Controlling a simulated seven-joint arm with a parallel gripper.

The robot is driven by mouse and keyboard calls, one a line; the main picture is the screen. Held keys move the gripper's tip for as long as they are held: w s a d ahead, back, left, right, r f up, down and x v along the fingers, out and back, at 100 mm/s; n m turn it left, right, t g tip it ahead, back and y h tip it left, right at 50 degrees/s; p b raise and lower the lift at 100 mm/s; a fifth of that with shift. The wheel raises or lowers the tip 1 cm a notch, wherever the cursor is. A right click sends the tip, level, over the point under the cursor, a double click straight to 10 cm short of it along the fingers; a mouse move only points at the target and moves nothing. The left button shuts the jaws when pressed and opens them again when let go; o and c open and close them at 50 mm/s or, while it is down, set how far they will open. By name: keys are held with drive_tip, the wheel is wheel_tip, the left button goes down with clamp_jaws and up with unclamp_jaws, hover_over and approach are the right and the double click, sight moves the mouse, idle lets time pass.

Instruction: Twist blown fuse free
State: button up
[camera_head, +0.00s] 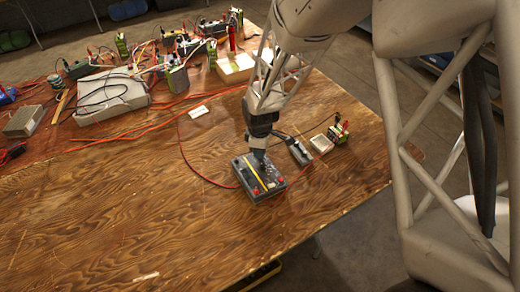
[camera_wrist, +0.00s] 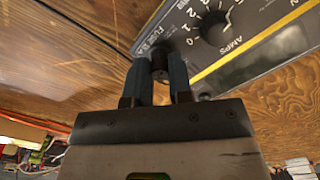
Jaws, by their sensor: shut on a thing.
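A dark grey charger box (camera_head: 266,187) with a yellow stripe lies on the wooden table in the head view. In the wrist view its panel (camera_wrist: 262,42) shows an "AMPS" dial (camera_wrist: 213,28) and lettering that appears to read "FUSE". My gripper (camera_head: 258,153) points down at the box's far side. In the wrist view my gripper (camera_wrist: 159,68) is shut on a small black round fuse cap (camera_wrist: 158,65) beside the fuse lettering. The fuse itself is hidden. Whether the cap is still seated in the panel cannot be told.
A grey device (camera_head: 299,152) and a small pale-faced box (camera_head: 321,143) stand right of my gripper. A white box (camera_head: 110,95) and several wired devices crowd the back left. Red cable (camera_head: 190,160) loops near the charger. The front left of the table (camera_head: 100,215) is mostly clear.

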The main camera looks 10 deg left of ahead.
drive_tip(key=shift+n, duration=1)
drive_tip(key=o, duration=0.8)
drive_tip(key=shift+r, duration=0.1)
drive_tip(key=shift+r, duration=2.9)
